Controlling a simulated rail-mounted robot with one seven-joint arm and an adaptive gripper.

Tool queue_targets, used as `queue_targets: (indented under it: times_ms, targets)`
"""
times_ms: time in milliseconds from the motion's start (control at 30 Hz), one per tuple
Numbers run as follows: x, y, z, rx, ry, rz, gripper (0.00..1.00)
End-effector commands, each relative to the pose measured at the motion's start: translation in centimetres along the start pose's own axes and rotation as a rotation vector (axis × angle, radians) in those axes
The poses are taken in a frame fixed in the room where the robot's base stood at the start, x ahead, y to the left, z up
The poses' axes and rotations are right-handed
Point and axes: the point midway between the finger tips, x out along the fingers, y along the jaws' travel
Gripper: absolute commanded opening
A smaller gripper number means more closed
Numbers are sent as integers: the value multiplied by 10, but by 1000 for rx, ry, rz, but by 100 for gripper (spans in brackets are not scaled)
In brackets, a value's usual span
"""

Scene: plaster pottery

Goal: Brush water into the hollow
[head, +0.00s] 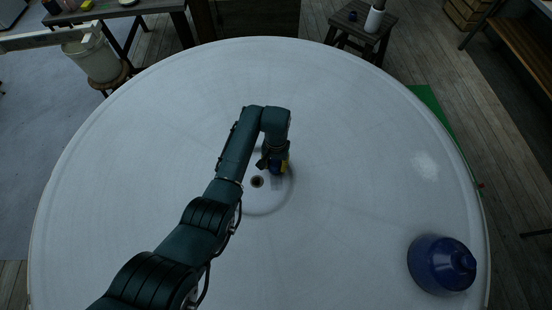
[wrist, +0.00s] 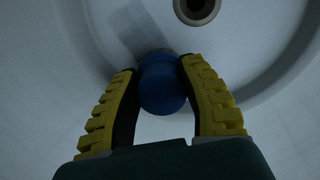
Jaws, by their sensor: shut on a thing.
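My gripper (wrist: 163,95) has yellow ribbed fingers shut on a blue rounded piece (wrist: 161,88), perhaps the brush's handle. In the wrist view the piece sits between the fingertips, and a paler bit shows at its far end; bristles cannot be made out. In the head view my gripper (head: 279,165) points down over the shallow round hollow (head: 268,205) at the middle of the big white disc. A brown-rimmed dark hole (head: 257,182) lies in the hollow, left of the gripper; it also shows at the top of the wrist view (wrist: 197,8). I cannot tell whether the piece touches the surface. No water can be made out.
A dark blue domed vessel with a knob (head: 441,265) rests on the white disc (head: 150,150) at the lower right. Most of the disc is bare. A stool with a white cylinder (head: 374,20) and a bucket (head: 93,55) stand beyond the far rim.

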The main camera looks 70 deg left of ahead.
Motion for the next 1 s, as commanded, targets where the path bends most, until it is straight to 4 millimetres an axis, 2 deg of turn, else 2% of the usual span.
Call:
queue_targets:
  times_ms: [133, 167, 200, 1000]
  targets:
    - [6, -9, -7, -13, -1, 1, 5]
    - [-4, -6, -3, -9, 0, 0, 5]
    - [-6, -4, 1, -8, -3, 0, 5]
    - [4, 20, 59, 5, -6, -1, 5]
